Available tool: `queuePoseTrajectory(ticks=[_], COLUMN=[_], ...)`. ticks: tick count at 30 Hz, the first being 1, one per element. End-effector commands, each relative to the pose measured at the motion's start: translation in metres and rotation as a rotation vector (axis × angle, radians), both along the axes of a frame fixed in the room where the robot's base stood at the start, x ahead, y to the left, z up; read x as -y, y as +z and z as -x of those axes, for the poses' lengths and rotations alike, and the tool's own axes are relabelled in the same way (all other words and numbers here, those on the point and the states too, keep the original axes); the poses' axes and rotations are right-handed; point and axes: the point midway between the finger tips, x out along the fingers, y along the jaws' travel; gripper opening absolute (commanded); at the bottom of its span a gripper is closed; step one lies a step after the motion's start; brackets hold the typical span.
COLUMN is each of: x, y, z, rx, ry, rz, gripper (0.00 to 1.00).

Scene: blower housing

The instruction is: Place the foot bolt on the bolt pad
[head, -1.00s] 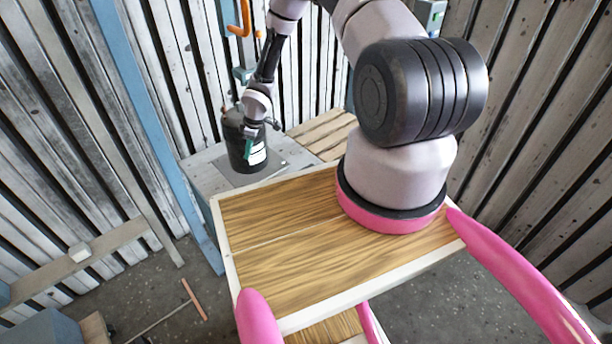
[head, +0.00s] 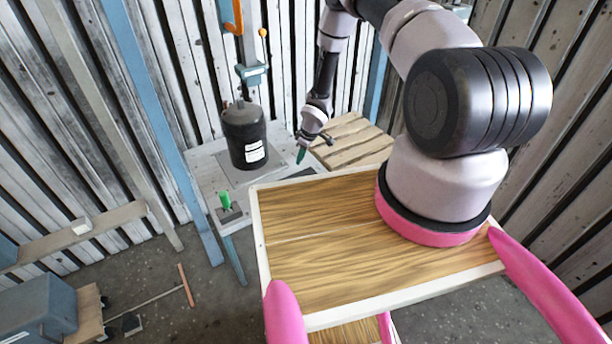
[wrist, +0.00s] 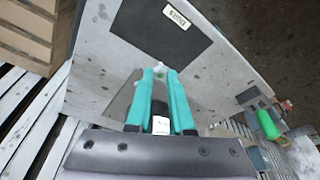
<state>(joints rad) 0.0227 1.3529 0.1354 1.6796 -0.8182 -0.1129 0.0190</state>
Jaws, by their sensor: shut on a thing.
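My gripper (head: 301,155) has teal fingers and points down over the grey bench, to the right of the black canister. In the wrist view its fingers (wrist: 159,78) are shut on a small pale piece, the foot bolt (wrist: 160,69), of which only a little shows at the tips. The bolt pad (wrist: 162,33) is a dark rectangle with a white "Bolts" label, lying on the bench just beyond the fingertips in the wrist view. The bolt appears just short of the pad's edge; its height above the bench is hard to tell. In the head view the bolt is too small to make out.
A black canister (head: 246,138) with a white label stands on the bench (head: 205,168). A green-topped fixture (head: 226,202) is at the bench's left corner. A slatted wooden pallet (head: 352,148) lies to the right. My own wooden deck hides the bench's near side.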

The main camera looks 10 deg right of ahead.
Motion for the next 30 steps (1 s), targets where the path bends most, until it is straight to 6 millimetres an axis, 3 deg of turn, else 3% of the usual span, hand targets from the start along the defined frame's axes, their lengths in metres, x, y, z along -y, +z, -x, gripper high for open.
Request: queuePoseTrajectory(ticks=[3,10,17,28,29,30], x=[0.0,0.0,0.0,0.0,0.0,0.0], y=[-0.022,-0.04,-0.073,-0.077,-0.078,-0.077], z=[0.0,0.0,0.001,0.0,0.0,0.0], rx=[-0.001,0.0,-0.001,0.0,0.001,0.001], ry=[0.0,0.0,-0.001,-0.001,0.0,0.0], rz=[-0.001,-0.001,-0.001,-0.001,-0.001,-0.001], gripper=[0.0,0.0,0.0,0.0,0.24,0.39])
